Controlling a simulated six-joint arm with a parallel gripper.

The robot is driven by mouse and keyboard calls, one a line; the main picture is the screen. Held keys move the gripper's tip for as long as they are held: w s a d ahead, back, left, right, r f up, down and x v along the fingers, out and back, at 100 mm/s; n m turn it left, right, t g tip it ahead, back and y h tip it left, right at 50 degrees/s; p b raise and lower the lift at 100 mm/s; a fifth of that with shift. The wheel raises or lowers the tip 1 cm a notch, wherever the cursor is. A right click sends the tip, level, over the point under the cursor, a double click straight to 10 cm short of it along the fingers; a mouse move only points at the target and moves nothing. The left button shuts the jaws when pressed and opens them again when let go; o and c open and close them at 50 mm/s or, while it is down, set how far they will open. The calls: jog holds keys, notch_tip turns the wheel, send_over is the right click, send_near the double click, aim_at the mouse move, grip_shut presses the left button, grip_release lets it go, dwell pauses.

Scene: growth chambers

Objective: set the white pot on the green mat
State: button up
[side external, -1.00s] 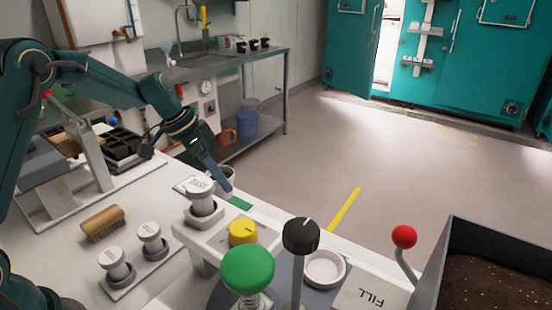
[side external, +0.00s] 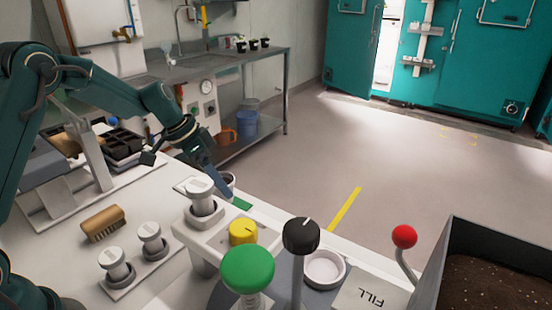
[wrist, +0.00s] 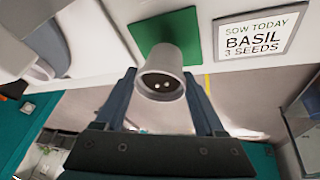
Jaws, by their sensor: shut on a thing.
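The white pot (wrist: 160,90) is held between the two fingers of my gripper (wrist: 160,74). It contains dark soil with a few pale specks. In the side view the pot (side external: 230,180) is partly hidden behind my gripper (side external: 224,188). The green mat (wrist: 147,42) lies directly beyond the pot's base in the wrist view. In the side view only a strip of the mat (side external: 242,203) shows, just right of and below the pot. I cannot tell whether the base touches the mat.
A sign reading "SOW TODAY BASIL 3 SEEDS" (wrist: 258,33) lies beside the mat. A panel with a yellow knob (side external: 243,231), green button (side external: 248,268) and black knob (side external: 300,235) stands close by. A wooden brush (side external: 103,224) lies on the bench at left.

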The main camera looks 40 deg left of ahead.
jog(key=shift+f, duration=1)
dwell(0.3)
jog(key=o, duration=1.4)
jog(key=shift+c, duration=0.2)
jog(key=shift+r, duration=0.15)
jog(key=shift+r, duration=4.15)
